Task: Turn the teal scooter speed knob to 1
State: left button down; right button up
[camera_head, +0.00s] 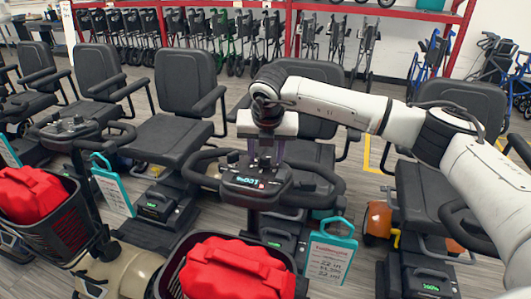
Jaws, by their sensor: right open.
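A scooter console (255,184) with a lit teal display sits in the middle of the view, between black looped handlebars (325,188). A small dark knob-like part (233,158) stands on the console's upper left. My right gripper (266,160) points down over the back of the console, its fingers apart. The fingers hide part of the console top; I cannot tell whether they touch it or whether a knob is between them. The knob's setting is too small to read. The scooter's body colour is mostly hidden. My left gripper is not in view.
A red bag (235,268) fills the basket in front. Another scooter console (70,128) and red bag (32,192) stand left. Black seats (185,80) line up behind, and an orange scooter (379,219) is right.

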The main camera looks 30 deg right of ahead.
jog(key=shift+f, duration=0.15)
jog(key=c, duration=1)
jog(key=shift+d+f+n+y+b, duration=0.1)
jog(key=shift+f+n+y+b, duration=0.1)
jog(key=shift+n+y+b, duration=0.25)
jog(key=shift+c, duration=0.2)
jog(key=shift+n+b, duration=0.35)
jog(key=shift+b, duration=0.15)
jog(key=shift+r+n+t+y+b, duration=0.1)
jog(key=shift+n+t+y+b, duration=0.25)
jog(key=shift+n, duration=0.25)
jog(key=shift+r, duration=0.1)
jog(key=o, duration=1)
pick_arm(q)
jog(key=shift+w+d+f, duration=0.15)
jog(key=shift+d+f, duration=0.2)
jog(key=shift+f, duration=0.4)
pick_arm(e)
jog(key=shift+o, duration=0.2)
